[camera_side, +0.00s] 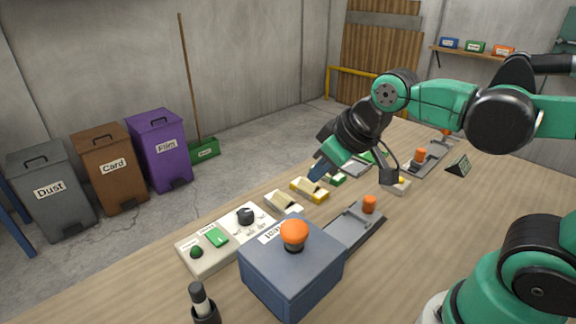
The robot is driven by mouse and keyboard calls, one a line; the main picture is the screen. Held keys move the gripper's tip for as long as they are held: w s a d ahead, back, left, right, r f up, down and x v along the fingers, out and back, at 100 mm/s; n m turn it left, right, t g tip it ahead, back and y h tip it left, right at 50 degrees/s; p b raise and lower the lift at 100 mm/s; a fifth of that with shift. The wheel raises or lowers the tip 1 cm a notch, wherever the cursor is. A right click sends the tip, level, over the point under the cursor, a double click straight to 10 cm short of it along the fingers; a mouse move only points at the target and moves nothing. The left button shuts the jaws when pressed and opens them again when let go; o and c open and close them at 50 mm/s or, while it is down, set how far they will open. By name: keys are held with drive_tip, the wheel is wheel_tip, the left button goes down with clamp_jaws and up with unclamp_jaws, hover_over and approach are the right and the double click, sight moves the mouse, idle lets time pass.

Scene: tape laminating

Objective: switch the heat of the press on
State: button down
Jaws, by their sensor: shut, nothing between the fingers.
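A pale control panel (225,250) lies on the table at the front left. It bears a dark green round lamp or button (196,252), a bright green rocker-like switch (217,236) and a black knob (245,216) with small marks around it. Their labels are too small to read. A blue-grey box (290,275) with an orange ball knob (294,234) on top, seemingly the press, stands just right of the panel. My gripper (316,174) is shut and empty. It points down and left, behind and to the right of the panel, apart from it.
Yellow (309,189) and cream (284,202) blocks lie behind the panel. A grey plate device (358,228) with an orange knob is right of the box. A dark pen-like holder (203,304) stands at the front edge. Labelled bins (163,150) stand on the floor beyond the table.

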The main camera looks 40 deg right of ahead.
drive_tip(key=w+a+r+n+g, duration=0.3)
drive_tip(key=w+a+r+n, duration=0.15)
drive_tip(key=w+n, duration=0.35)
drive_tip(key=n+g, duration=0.3)
drive_tip(key=n, duration=0.5)
hover_over(214, 233)
wheel_tip(214, 233, down, 2)
drive_tip(key=shift+f, duration=0.15)
wheel_tip(214, 233, down, 14)
drive_tip(key=shift+f, duration=0.1)
drive_tip(key=shift+w+f, duration=0.15)
